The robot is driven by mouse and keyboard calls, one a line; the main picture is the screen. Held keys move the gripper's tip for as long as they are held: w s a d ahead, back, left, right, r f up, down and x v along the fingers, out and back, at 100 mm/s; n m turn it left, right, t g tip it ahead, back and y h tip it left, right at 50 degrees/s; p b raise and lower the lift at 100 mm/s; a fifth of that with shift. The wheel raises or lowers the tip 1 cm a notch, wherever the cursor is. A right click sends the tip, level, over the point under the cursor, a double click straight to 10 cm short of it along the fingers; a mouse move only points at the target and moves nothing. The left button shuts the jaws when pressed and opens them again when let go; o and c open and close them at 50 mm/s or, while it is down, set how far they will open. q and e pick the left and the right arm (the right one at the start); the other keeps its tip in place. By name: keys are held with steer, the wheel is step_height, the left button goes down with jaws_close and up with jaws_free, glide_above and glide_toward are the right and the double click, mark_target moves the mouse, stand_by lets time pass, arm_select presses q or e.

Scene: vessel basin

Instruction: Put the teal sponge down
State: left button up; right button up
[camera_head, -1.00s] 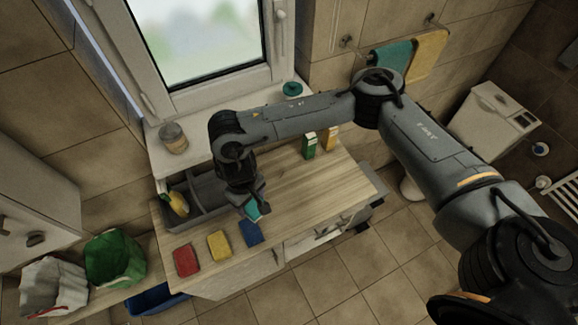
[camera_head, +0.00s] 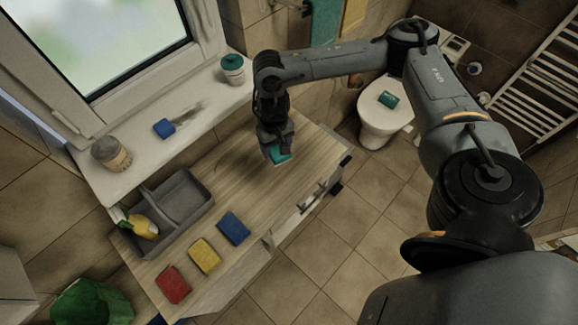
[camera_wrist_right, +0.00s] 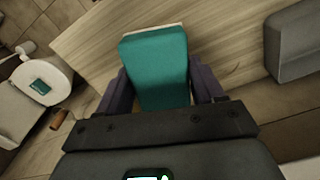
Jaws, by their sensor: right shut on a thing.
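My right gripper (camera_head: 277,148) is shut on the teal sponge (camera_head: 282,156), over the right end of the wooden counter (camera_head: 235,180). The right wrist view shows the teal sponge (camera_wrist_right: 155,62) between the two dark fingers (camera_wrist_right: 157,92), with a pale edge at its far end. I cannot tell whether the sponge touches the counter. The red sponge (camera_head: 173,284), yellow sponge (camera_head: 205,256) and blue sponge (camera_head: 234,228) lie in a row along the counter's front edge. My left gripper is out of view.
A grey divided basin (camera_head: 182,198) with a yellow bottle (camera_head: 142,225) stands at the counter's left. The sill holds a jar (camera_head: 111,154), a blue block (camera_head: 164,128) and a teal-lidded pot (camera_head: 232,69). A toilet (camera_head: 378,122) with a teal item on it stands beyond. Mid-counter is clear.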

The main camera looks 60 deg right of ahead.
steer(key=s+d+f+m+b, duration=0.1)
steer(key=s+d+f+b, duration=0.15)
steer(key=s+d, duration=0.25)
steer(key=s+d+f+b, duration=0.1)
steer(key=s+d+f, duration=0.3)
steer(key=s+d, duration=0.15)
glide_above(289, 164)
step_height(289, 164, down, 8)
steer(key=shift+r+p, duration=0.1)
steer(key=shift+p, duration=0.2)
steer(key=shift+s+f, duration=0.1)
steer(key=shift+f, duration=1.9)
steer(key=o, duration=1)
steer(key=shift+f, duration=0.1)
